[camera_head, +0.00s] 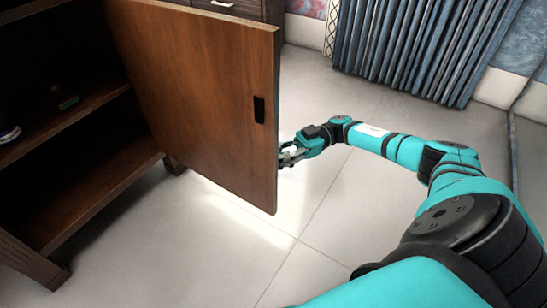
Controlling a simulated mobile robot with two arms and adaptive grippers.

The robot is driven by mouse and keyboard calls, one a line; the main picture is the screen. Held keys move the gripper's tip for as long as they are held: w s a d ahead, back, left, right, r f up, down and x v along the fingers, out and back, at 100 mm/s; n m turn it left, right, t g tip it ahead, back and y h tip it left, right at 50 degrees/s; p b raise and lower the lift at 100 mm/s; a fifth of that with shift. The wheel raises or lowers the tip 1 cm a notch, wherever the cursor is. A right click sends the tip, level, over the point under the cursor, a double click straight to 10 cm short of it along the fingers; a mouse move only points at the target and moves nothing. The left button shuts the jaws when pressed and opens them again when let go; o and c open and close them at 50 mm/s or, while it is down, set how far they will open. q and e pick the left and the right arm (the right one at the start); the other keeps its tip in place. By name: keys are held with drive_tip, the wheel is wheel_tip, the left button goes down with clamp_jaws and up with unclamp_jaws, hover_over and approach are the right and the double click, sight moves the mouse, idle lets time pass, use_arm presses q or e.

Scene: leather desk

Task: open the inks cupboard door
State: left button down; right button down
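The brown wooden cupboard door (200,85) stands wide open, swung out from the cupboard (95,185) at the left. A small black handle (259,109) sits near the door's free edge. My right gripper (284,158) is at the door's free edge, below the handle and partly behind the door. Its fingertips are small and partly hidden, so I cannot tell if they are open or shut, or if they touch the door. My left gripper is out of view.
The cupboard's shelves show, with a small dark item (66,102) and a round item (9,134) on one. A blue-grey curtain (405,45) hangs at the back. A drawer unit (235,8) stands behind the door. The pale tiled floor (235,255) is clear in front.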

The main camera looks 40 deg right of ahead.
drive_tip(key=c, duration=2)
unclamp_jaws()
drive_tip(key=shift+s+f, duration=0.15)
drive_tip(key=shift+s, duration=0.05)
drive_tip(key=o, duration=0.4)
drive_tip(key=shift+d, duration=0.15)
drive_tip(key=shift+o, duration=1.2)
drive_tip(key=shift+w, duration=0.1)
drive_tip(key=s+d, duration=0.1)
drive_tip(key=d, duration=1.1)
drive_tip(key=shift+s, duration=0.25)
drive_tip(key=shift+a, duration=0.1)
